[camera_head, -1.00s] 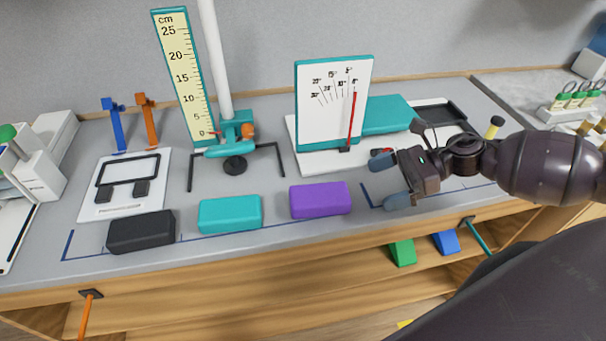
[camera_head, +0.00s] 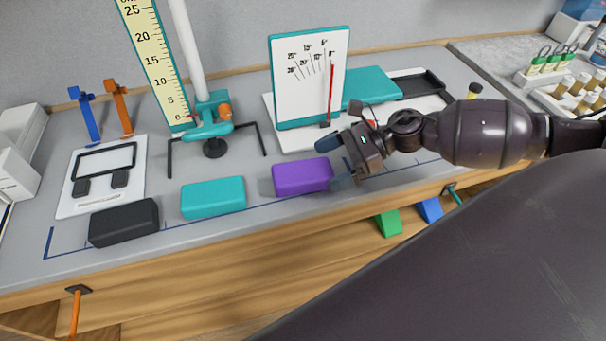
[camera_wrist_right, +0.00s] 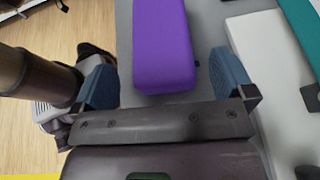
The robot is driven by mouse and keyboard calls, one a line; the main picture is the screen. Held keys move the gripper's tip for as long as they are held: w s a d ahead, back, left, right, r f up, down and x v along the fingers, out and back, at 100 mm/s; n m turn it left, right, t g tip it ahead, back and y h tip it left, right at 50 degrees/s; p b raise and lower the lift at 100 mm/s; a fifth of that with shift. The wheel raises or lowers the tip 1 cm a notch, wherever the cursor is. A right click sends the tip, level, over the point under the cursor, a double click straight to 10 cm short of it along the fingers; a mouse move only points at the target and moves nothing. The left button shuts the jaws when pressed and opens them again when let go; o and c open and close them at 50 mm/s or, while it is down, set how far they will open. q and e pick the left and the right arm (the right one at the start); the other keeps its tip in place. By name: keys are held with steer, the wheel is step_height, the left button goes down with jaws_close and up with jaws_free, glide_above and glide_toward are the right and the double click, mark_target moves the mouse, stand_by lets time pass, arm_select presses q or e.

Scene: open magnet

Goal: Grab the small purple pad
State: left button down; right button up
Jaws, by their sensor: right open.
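The small purple pad (camera_head: 302,177) lies flat on the grey bench top, at the right end of a row with a teal pad (camera_head: 213,198) and a black pad (camera_head: 124,222). My right gripper (camera_head: 334,163) is open at the purple pad's right end. In the right wrist view, the purple pad (camera_wrist_right: 163,45) lies ahead between the two blue fingertips (camera_wrist_right: 165,82), with its near end about level with them. A gap shows on both sides. My left gripper is not in view.
A white gauge board (camera_head: 309,80) with a red needle stands behind the purple pad. A ruler stand (camera_head: 212,130) is left of it. The bench's wooden front edge runs close below the pads. Vials (camera_head: 573,85) stand at the far right.

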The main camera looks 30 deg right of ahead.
mark_target(319, 167)
steer(key=shift+x, duration=1.65)
steer(key=shift+r, duration=0.1)
steer(key=shift+c, duration=0.2)
steer(key=c, duration=1)
